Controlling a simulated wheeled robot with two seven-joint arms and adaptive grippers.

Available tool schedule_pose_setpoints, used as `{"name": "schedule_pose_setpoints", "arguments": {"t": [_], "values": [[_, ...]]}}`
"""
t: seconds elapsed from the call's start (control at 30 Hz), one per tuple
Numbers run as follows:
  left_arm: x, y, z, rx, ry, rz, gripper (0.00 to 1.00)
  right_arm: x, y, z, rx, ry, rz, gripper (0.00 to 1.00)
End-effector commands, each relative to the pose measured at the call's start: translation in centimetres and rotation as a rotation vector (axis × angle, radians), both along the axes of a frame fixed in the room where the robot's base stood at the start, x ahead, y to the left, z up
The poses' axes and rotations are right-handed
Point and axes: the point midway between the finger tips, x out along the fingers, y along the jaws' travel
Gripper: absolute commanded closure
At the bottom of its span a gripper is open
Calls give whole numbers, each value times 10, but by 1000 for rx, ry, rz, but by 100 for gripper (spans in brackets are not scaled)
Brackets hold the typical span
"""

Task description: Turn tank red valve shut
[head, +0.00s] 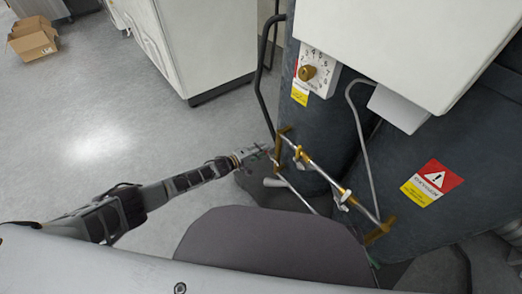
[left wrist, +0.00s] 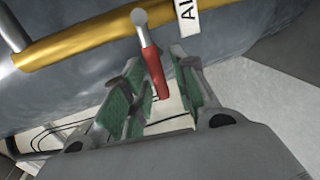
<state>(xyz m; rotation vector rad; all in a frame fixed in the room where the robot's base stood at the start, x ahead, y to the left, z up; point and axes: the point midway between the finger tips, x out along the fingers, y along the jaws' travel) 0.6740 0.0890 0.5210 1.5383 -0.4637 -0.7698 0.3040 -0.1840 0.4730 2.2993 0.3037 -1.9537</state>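The red valve handle (left wrist: 154,73) shows in the left wrist view, with a round silver end at its top, in front of a brass pipe (left wrist: 75,45). My left gripper (left wrist: 156,88) is open, its green-padded fingers apart, and the lower end of the red handle appears between them. I cannot tell whether either finger touches it. In the head view my left gripper (head: 263,151) reaches the left end of the pipework on the dark tank (head: 325,130); the red handle is too small or hidden to make out there. My right gripper is not in view.
A thin pipe with brass fittings (head: 340,188) runs along the tank front. A dial with a brass knob (head: 308,73) and a dark curved hose (head: 262,85) are above. A white cabinet (head: 205,45) stands behind. Open floor (head: 100,140) lies to the left.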

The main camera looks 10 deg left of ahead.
Motion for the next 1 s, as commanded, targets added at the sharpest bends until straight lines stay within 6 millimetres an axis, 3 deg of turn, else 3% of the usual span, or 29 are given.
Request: {"name": "schedule_pose_setpoints", "arguments": {"t": [0.47, 1.0], "values": [[-1, 1, 0, 0, -1, -1, 63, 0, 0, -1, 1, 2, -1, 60], [-24, 25, 7, 1, -1, 0, 63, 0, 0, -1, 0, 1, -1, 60]]}}
